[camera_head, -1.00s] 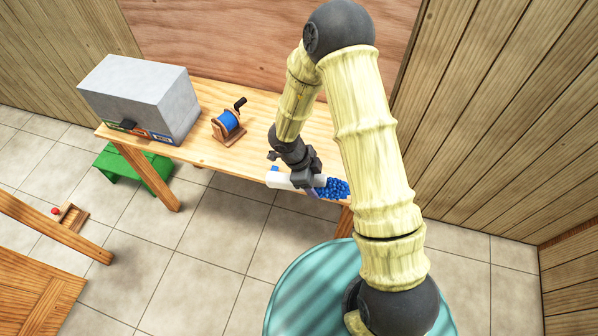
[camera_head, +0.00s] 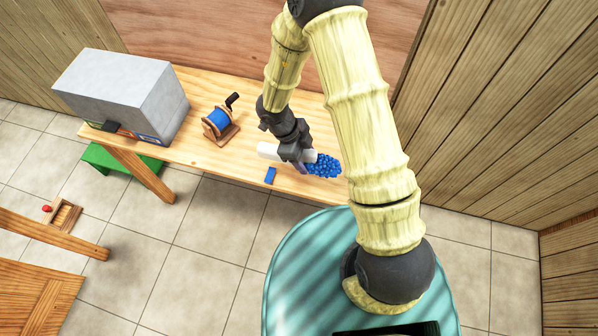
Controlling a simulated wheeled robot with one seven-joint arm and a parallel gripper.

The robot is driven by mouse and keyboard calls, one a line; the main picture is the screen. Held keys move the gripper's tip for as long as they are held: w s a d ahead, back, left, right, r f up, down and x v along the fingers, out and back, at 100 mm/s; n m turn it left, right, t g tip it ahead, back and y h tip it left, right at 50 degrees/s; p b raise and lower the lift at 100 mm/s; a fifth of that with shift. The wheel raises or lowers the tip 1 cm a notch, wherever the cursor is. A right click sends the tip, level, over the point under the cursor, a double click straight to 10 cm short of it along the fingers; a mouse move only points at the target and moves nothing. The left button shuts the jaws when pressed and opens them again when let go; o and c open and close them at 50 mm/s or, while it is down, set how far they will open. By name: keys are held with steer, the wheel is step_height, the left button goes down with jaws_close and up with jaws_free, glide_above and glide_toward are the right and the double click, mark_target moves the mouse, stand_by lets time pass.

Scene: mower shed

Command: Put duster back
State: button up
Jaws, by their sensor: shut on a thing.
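The duster has a white handle and a fluffy blue head (camera_head: 323,166). It is in the head view, at the front right part of the wooden workbench (camera_head: 190,150). My gripper (camera_head: 298,163) is shut on the duster between handle and head, with the white handle pointing left and the blue head to the right. I cannot tell whether the duster touches the bench top or is just above it. My fingers hide part of the handle.
A small blue block (camera_head: 270,175) lies at the bench's front edge. A blue reel with a crank (camera_head: 220,121) and a grey box (camera_head: 120,90) stand to the left. A green stool (camera_head: 115,160) is under the bench. Tiled floor is open in front.

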steer(key=shift+s+a, duration=0.1)
steer(key=shift+s, duration=0.1)
steer(key=shift+s+f, duration=0.1)
steer(key=shift+f, duration=0.1)
steer(key=shift+f+p, duration=0.4)
steer(key=shift+f, duration=2.3)
steer(key=shift+f, duration=0.1)
step_height(320, 180, down, 4)
steer(key=shift+r+p, duration=0.15)
steer(key=shift+p, duration=0.3)
steer(key=o, duration=1)
steer(key=shift+w+f, duration=0.2)
steer(key=shift+f, duration=0.05)
steer(key=shift+o, duration=0.2)
steer(key=shift+s+r, duration=0.1)
steer(key=shift+s, duration=0.05)
